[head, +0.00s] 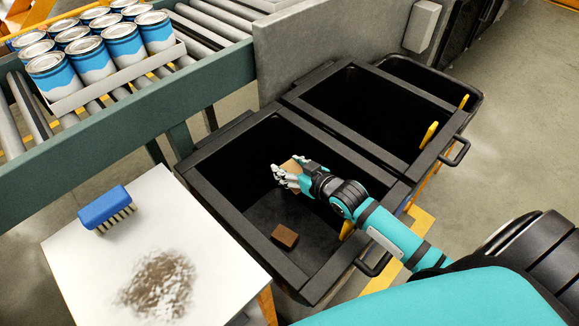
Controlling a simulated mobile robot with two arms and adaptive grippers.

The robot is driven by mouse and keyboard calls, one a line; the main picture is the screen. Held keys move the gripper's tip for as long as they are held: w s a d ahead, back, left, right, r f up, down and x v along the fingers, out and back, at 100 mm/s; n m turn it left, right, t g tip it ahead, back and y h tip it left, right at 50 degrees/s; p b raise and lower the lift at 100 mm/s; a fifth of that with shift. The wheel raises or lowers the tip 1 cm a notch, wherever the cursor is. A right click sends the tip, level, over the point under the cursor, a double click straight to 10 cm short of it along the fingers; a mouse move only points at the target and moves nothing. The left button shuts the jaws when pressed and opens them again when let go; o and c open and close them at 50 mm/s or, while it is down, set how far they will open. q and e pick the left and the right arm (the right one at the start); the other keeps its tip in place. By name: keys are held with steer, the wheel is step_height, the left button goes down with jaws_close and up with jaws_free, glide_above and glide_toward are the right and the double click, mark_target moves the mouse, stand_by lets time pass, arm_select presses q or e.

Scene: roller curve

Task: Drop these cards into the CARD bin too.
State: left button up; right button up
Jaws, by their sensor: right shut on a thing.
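My right gripper (282,178) is over the nearest black bin (218,207), inside the outline of its opening. It is shut on a small brown card piece (291,164), which shows partly behind the fingers. A second brown card piece (285,236) lies on the floor of the same bin, toward its front. No CARD lettering is readable on any bin from here. My left gripper is not in view.
Two more black bins stand behind, a middle one (345,130) and a far one (474,103). A white table (85,255) with a blue brush (106,208) and a brown dirt patch (158,285) is at left. Blue-and-white cans (91,60) stand on the roller conveyor (200,35).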

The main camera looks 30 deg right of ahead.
mark_target(290, 168)
steer(key=o, duration=1)
steer(key=shift+r, duration=0.1)
step_height(290, 168, up, 10)
steer(key=shift+f, duration=0.1)
